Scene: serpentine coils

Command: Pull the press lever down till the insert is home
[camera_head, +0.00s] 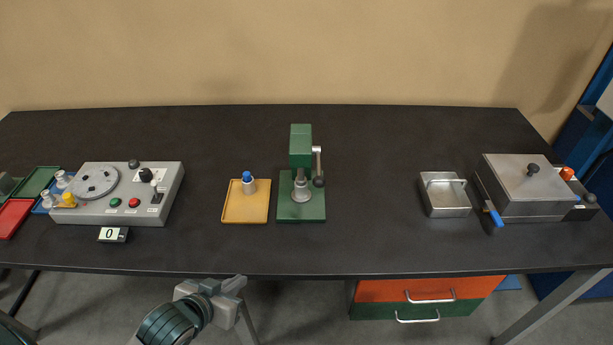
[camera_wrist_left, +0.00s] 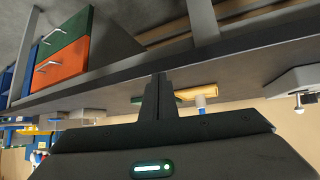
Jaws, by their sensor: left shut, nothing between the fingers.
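The green press (camera_head: 300,147) stands on the dark table near its middle. Its lever (camera_head: 317,163) is on the right side of the press, with its dark ball knob (camera_head: 318,182) at the lower end in the picture. A pale grey round piece (camera_head: 301,190) sits on the green base under the press head; I cannot tell how far the insert is seated. My left gripper (camera_head: 239,283) is in front of the table's front edge, left of the press and well apart from it. Its fingers also show together and empty in the left wrist view (camera_wrist_left: 158,95). My right gripper is out of view.
A yellow tray (camera_head: 240,214) with a blue-topped cylinder (camera_head: 247,182) stands just left of the press. A grey control box (camera_head: 117,209) is further left. A metal tray (camera_head: 447,211) and a lidded metal box (camera_head: 520,184) stand right. The table between is clear.

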